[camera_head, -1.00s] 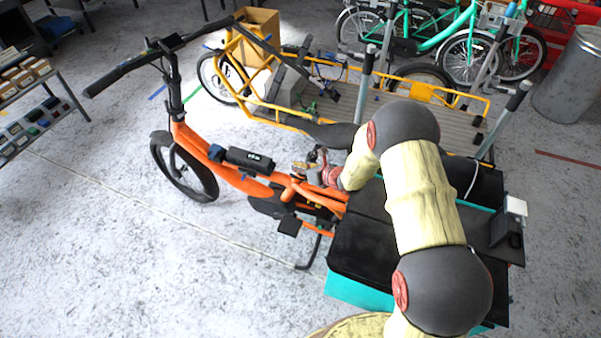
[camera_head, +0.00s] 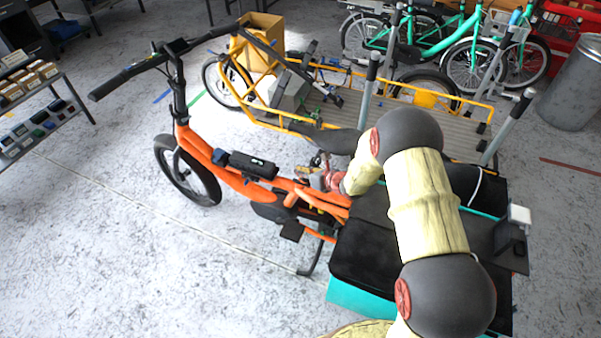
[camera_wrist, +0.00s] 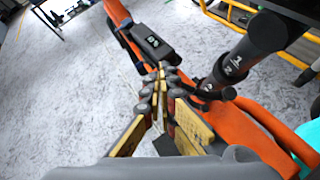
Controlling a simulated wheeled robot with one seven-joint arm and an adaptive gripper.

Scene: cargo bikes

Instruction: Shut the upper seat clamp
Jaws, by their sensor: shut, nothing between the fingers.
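The orange cargo bike (camera_head: 228,183) stands in the middle of the head view. Its black saddle (camera_head: 335,141) sits behind my arm, and the seat post with white number marks (camera_wrist: 237,67) shows in the wrist view. At the foot of the post is a dark clamp with a lever (camera_wrist: 215,93); I cannot tell whether the lever is open or closed. My gripper (camera_wrist: 161,72) is shut and empty, just left of the clamp in the wrist view, with a small gap. In the head view my gripper (camera_head: 312,170) is small beside the seat post area.
A black battery unit (camera_wrist: 153,42) with a display sits on the frame tube. Black and teal cargo bags (camera_head: 362,298) lie under my arm. A yellow cargo bike (camera_head: 262,118) stands behind. Open floor lies to the left and front.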

